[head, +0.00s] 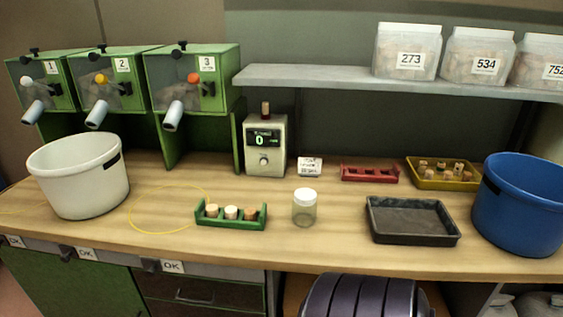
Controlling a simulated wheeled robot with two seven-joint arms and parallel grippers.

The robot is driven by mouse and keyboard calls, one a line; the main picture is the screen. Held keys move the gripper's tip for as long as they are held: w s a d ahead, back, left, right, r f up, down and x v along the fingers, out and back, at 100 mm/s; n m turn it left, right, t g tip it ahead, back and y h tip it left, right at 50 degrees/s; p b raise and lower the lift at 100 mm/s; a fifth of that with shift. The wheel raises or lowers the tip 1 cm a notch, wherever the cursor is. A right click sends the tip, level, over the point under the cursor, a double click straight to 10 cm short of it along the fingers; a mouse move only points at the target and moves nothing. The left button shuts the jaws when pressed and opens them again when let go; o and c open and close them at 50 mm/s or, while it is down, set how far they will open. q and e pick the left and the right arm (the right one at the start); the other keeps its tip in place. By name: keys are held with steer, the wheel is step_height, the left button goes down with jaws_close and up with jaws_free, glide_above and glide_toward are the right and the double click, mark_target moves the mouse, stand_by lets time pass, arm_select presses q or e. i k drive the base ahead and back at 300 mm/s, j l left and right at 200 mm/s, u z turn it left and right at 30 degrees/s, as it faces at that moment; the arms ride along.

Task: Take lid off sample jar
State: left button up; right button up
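The sample jar (304,215) is a small clear glass jar standing upright near the middle of the wooden bench. A white lid (305,194) sits on top of it. The jar looks empty, though its inside is not clear at this size. Neither my left nor my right gripper is in view, and nothing touches the jar.
A digital meter (265,160), small card (309,167) and red rack (369,173) stand behind. White (85,185) and blue (520,215) tubs flank the bench.

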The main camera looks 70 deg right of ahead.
mark_target(304, 216)
steer(key=z, duration=1.75)
